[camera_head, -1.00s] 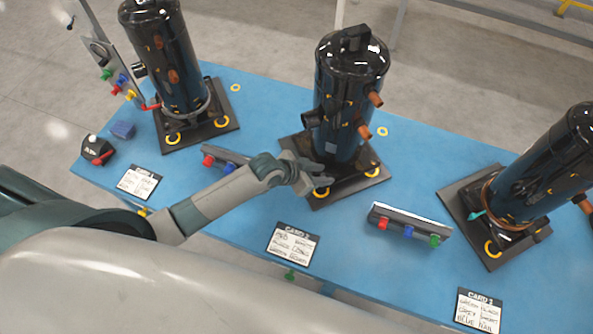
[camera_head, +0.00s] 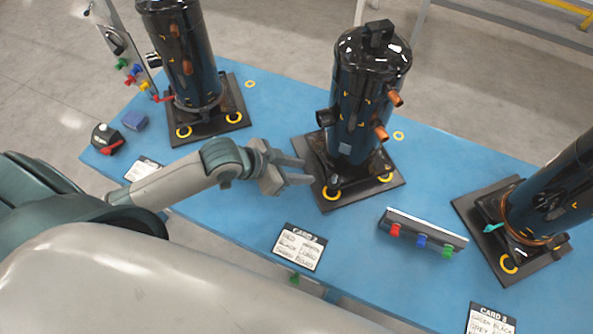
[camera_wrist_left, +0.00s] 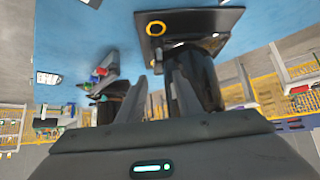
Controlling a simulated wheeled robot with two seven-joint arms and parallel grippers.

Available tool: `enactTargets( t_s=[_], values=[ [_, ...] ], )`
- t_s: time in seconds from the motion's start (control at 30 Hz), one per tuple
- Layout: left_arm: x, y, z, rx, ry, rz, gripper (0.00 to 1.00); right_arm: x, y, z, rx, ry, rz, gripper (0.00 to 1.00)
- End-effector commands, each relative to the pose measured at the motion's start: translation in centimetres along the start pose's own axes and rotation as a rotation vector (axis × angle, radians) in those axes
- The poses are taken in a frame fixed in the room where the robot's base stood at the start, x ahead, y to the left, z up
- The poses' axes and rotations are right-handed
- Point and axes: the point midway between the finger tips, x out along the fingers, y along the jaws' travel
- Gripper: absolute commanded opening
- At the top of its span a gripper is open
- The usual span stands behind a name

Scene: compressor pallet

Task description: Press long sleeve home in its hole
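The middle black compressor (camera_head: 358,105) stands on a dark base plate (camera_head: 352,196) with yellow rings at its corners. A small grey upright piece (camera_head: 335,179) shows by the near-left ring (camera_head: 332,194). I cannot tell whether it is the long sleeve or how deep it sits. My left gripper (camera_head: 306,171) is at the plate's left edge, fingers apart, with nothing visible between them. In the left wrist view its two fingers (camera_wrist_left: 161,92) are apart below a base plate (camera_wrist_left: 198,20) with a yellow ring. My right gripper is not in view.
Other compressors stand at left (camera_head: 193,60) and right (camera_head: 555,185). A rail with red, blue and green pieces (camera_head: 423,229) lies right of the middle plate. Cards, including Card 2 (camera_head: 300,246), lie along the near edge. A blue block (camera_head: 135,120) sits at left.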

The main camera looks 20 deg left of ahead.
Motion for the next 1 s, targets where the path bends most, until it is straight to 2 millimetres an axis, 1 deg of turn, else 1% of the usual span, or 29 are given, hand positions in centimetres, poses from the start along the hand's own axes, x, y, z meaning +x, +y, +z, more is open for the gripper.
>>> enactTargets(
  t_s=[0.1,0.23,0.87,0.9,0.93,0.97,1.0],
  values=[
    [-0.89,0.06,0.06,0.002,0.0,0.001,0.32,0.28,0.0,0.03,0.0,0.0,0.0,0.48],
    [-1.29,0.07,0.05,0.0,-0.001,0.001,0.32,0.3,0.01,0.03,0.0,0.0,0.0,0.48],
    [-1.29,0.06,0.0,0.0,0.0,0.001,0.32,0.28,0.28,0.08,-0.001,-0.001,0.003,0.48],
    [-1.29,0.06,0.0,0.001,0.0,0.001,0.27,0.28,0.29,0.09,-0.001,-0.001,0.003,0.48],
    [-1.28,0.05,0.0,0.0,0.0,0.001,0.2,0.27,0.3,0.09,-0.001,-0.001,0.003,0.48],
    [-1.26,0.04,-0.01,-0.001,-0.001,0.001,0.13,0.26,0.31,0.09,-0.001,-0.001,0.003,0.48],
    [-1.19,0.0,-0.02,-0.004,-0.002,0.0,0.03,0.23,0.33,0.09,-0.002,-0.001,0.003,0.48]
  ],
)
